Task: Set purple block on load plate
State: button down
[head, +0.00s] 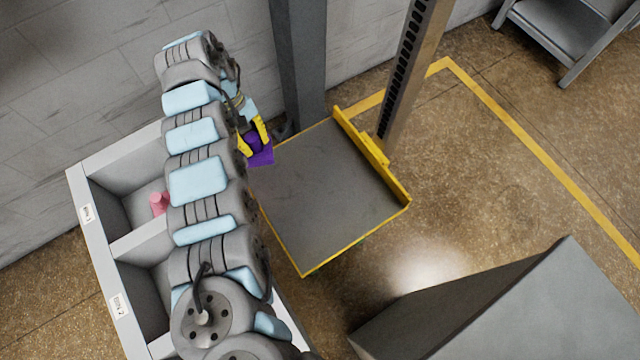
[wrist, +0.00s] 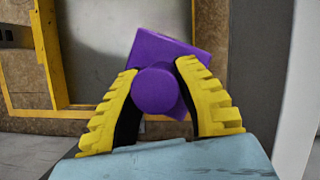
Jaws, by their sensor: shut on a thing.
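My gripper (head: 254,138) has yellow fingers and is shut on the purple block (head: 261,157). In the wrist view the fingers of my gripper (wrist: 156,88) close around the block's round knob, and the square body of the purple block (wrist: 165,47) shows beyond it. The load plate (head: 325,195) is a dark grey square with yellow edges and a raised yellow lip at its right side. The block is at the plate's upper left edge in the head view. I cannot tell its height above the plate. The load plate (wrist: 95,45) also shows behind the block in the wrist view.
A grey divided bin (head: 97,225) stands at left, with a pink piece (head: 158,203) in one compartment. A slotted post (head: 413,75) rises beside the plate's lip, and a grey column (head: 300,60) stands behind. A large grey box (head: 500,310) is at lower right. The plate's surface is clear.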

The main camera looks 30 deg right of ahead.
jog(key=shift+s+d+f+n+h+p, duration=0.35)
jog(key=shift+s+d+f+n+p, duration=0.95)
jog(key=shift+s+f, duration=1.8)
jog(key=shift+s+d+f+n+h+p, duration=0.35)
jog(key=shift+s+d+f+n+p, duration=0.95)
jog(key=shift+s, duration=2.8)
jog(key=shift+m+t, duration=0.4)
jog(key=shift+w+d+f+b, duration=0.55)
jog(key=shift+w+f+b, duration=1.25)
jog(key=shift+w+b, duration=0.6)
jog(key=shift+w+d+f+b, duration=0.6)
jog(key=shift+w+f+b, duration=1.3)
jog(key=shift+b, duration=0.75)
jog(key=shift+w+d+f+b, duration=0.55)
jog(key=shift+w+f+b, duration=1.1)
jog(key=shift+w+b, duration=0.8)
jog(key=shift+s, duration=0.1)
jog(key=shift+f, duration=0.1)
